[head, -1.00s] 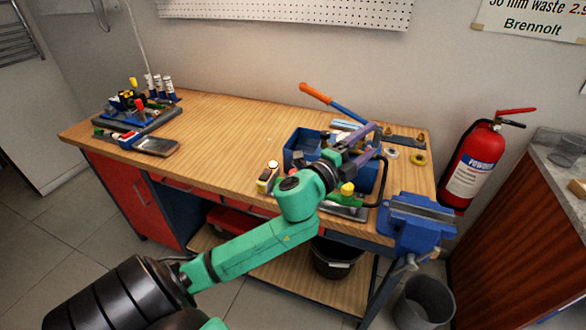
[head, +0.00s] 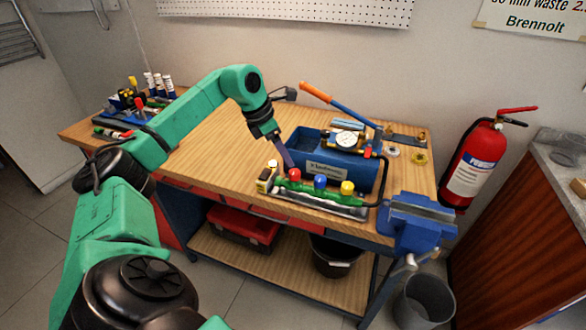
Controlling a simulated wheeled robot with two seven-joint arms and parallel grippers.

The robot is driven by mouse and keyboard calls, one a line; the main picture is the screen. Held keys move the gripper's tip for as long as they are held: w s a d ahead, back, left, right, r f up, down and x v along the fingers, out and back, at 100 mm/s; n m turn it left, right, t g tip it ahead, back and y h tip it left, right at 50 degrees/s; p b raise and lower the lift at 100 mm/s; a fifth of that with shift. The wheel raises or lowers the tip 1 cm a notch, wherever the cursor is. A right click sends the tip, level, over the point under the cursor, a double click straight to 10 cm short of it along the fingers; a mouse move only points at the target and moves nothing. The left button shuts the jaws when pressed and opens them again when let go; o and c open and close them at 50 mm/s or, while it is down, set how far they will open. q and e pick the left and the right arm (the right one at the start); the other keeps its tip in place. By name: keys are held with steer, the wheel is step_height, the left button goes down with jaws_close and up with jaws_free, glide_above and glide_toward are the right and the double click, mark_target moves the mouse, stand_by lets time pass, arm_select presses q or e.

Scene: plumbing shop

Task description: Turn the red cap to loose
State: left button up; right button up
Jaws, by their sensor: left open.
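A green manifold (head: 308,187) lies on a grey tray near the bench's front edge. It carries a red cap (head: 295,174) at its left end, a blue cap (head: 320,181) in the middle and a yellow cap (head: 347,187) at the right. My left gripper (head: 290,165) is open and points down, its purple fingertips just above or at the red cap. I cannot tell whether they touch it. The fingers overlap in this view, so the gap between them is hidden. My right gripper is not in view.
A blue test pump (head: 328,167) with a gauge (head: 346,139) and an orange-ended lever stands close behind the manifold. A blue vise (head: 415,215) is at the right corner. The bench middle is mostly clear.

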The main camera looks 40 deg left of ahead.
mark_target(294, 171)
arm_select(q)
steer(key=p+x, duration=0.1)
steer(key=x, duration=0.6)
steer(key=shift+d, duration=0.1)
steer(key=shift+w+f, duration=0.15)
steer(key=shift+f, duration=0.2)
jaws_close()
